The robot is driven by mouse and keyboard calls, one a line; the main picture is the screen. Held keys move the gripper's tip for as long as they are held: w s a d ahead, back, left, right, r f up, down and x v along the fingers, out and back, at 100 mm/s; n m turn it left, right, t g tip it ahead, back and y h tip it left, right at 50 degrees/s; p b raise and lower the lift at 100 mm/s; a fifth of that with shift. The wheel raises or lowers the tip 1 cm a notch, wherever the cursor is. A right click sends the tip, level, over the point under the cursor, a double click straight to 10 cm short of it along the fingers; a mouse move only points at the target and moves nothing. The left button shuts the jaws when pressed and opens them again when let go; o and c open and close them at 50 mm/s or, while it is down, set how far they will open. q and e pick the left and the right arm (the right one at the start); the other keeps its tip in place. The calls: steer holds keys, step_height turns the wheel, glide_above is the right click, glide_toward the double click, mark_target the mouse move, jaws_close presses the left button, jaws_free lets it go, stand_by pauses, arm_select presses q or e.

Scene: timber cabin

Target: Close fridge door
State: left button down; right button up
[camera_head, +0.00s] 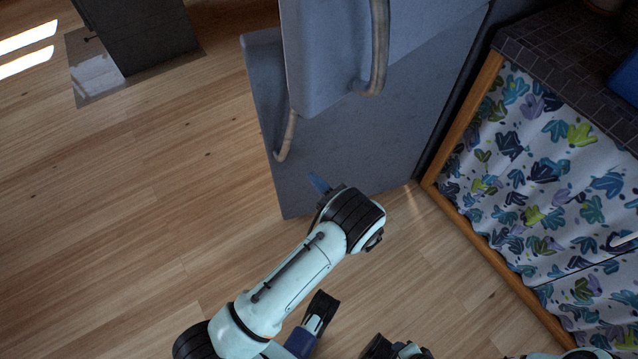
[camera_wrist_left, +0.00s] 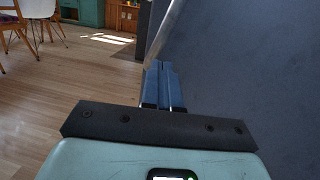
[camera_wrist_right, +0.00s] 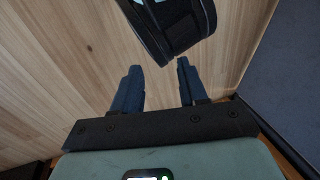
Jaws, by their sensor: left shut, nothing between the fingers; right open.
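The fridge is grey-blue, at the top middle of the head view. Its upper door (camera_head: 330,60) has a long curved handle (camera_head: 379,50). A lower door (camera_head: 345,165) reaches out to the left beneath it, with a thin handle (camera_head: 286,138) near its left side. How far each door stands open is hard to tell. My left gripper (camera_head: 316,182) is shut and empty, close to the lower door's face; contact is unclear. In the left wrist view its fingers (camera_wrist_left: 161,70) lie beside the grey-blue surface (camera_wrist_left: 250,70). My right gripper (camera_wrist_right: 160,72) is open and empty above the floor.
A counter with a dark tiled top (camera_head: 560,50) and a patterned curtain (camera_head: 540,170) stands right of the fridge. The wooden floor (camera_head: 150,200) is clear at left. A dark cabinet (camera_head: 135,35) stands at the upper left. Chairs (camera_wrist_left: 25,25) show far off.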

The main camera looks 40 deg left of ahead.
mark_target(287, 149)
arm_select(q)
steer(key=b+x, duration=0.1)
steer(key=x, duration=0.9)
arm_select(e)
steer(key=shift+w+d+f+t, duration=0.35)
steer(key=shift+w+f, duration=0.25)
steer(key=shift+w, duration=0.2)
